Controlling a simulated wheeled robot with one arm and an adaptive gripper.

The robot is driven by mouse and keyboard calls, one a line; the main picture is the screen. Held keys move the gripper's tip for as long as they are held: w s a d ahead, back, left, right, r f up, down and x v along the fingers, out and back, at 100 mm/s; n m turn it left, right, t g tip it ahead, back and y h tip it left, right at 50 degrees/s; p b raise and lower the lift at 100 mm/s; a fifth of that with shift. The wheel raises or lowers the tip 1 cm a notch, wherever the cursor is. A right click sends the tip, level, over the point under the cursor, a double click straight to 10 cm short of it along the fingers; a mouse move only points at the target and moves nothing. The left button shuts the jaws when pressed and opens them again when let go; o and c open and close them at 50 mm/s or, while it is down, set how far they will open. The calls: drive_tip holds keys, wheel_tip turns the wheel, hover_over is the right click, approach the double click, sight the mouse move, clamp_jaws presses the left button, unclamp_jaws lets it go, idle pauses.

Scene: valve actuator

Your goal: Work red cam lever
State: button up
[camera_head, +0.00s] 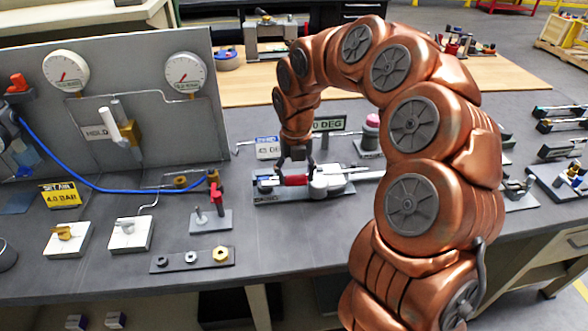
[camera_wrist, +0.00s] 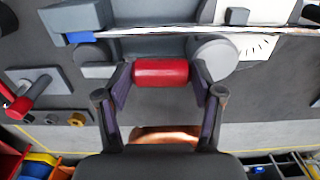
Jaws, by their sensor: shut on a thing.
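The red cam lever (camera_wrist: 160,72) is a short red cylinder at the middle of the wrist view, between the two fingertips of my gripper (camera_wrist: 161,82). The fingers press on its two ends, so my gripper is shut on it. In the head view the red lever (camera_head: 296,180) shows low on a grey fixture (camera_head: 330,189) on the bench, with my gripper (camera_head: 296,168) reaching down over it from above. A pale round part (camera_wrist: 214,58) of the fixture stands close to the right finger. My fingers hide the lever's ends.
A grey panel with two gauges (camera_head: 66,70) stands at the left, with a blue hose (camera_head: 95,187) before it. A second red-handled part (camera_head: 216,197) stands on a small plate left of my gripper. Signs and a pink-topped part (camera_head: 371,127) stand behind the fixture.

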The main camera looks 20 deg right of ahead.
drive_tip(key=shift+s+d+f, duration=0.15)
drive_tip(key=shift+s+f, duration=0.05)
drive_tip(key=shift+f, duration=0.3)
drive_tip(key=o, duration=1.6)
drive_tip(key=shift+w+r, duration=0.1)
drive_tip(key=shift+w, duration=0.05)
drive_tip(key=shift+w+r, duration=0.15)
drive_tip(key=shift+r, duration=0.2)
wheel_tip(320, 180, up, 12)
drive_tip(key=shift+f, duration=0.25)
